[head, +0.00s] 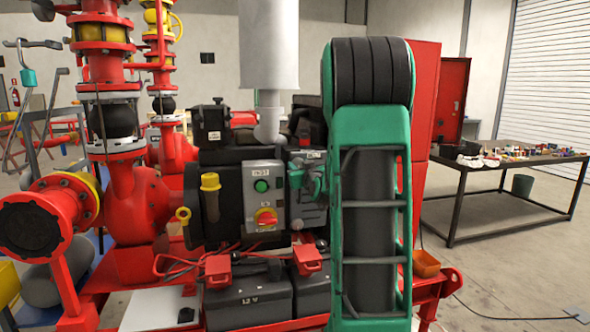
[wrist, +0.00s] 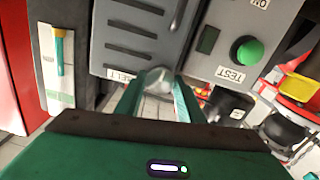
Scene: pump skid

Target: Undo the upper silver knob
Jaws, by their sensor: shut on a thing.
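The upper silver knob (wrist: 158,76) sits at the edge of a grey slotted cover (wrist: 137,35) marked BELT, in the upside-down wrist view. My gripper (wrist: 157,88) has its two green fingers closed on the knob, one on each side. The fingers hide part of the knob. In the head view my gripper (head: 299,175) reaches the cover (head: 312,214) from the right, just right of the test panel. The knob itself is hidden there behind the fingers. A second shiny silver piece (wrist: 178,14) shows farther along the cover's edge; I cannot tell its exact shape.
The grey test panel (head: 264,200) with a green button (head: 261,186) and a red-yellow switch (head: 266,218) stands close beside my fingers. Below are black batteries (head: 247,298) with red clamps. A grey exhaust pipe (head: 268,120) rises behind. A table (head: 500,190) with small parts stands at right.

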